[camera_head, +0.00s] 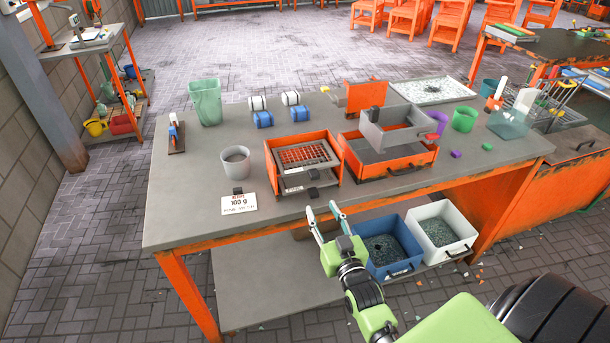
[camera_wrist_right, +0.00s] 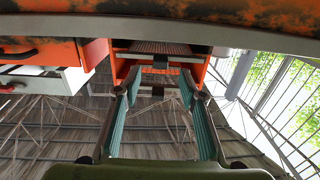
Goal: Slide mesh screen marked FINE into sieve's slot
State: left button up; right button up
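An orange box-like frame (camera_head: 272,165) stands near the table's front edge. A grey-framed mesh screen (camera_head: 306,155) shows in its top, with dark tabs at its front. A second orange unit (camera_head: 430,157) on its right has a grey tray (camera_head: 385,138) on top. My right gripper (camera_head: 325,213) is open and empty in front of the table edge, below and in front of the frame. In the wrist view its fingers (camera_wrist_right: 160,85) are spread, with a dark tab (camera_wrist_right: 160,62) beyond them. My left gripper is not in view.
A grey cup (camera_head: 235,163) and a white card reading 100 g (camera_head: 239,204) are left of the frame. Blue (camera_head: 378,270) and white (camera_head: 470,232) bins of granules sit below the tabletop. The table's front left is clear.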

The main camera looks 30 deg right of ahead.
aim_at(315, 197)
jog(key=shift+p+x, duration=0.7)
jog(key=shift+x, duration=2.4)
jog(key=shift+a, duration=0.1)
grip_shut()
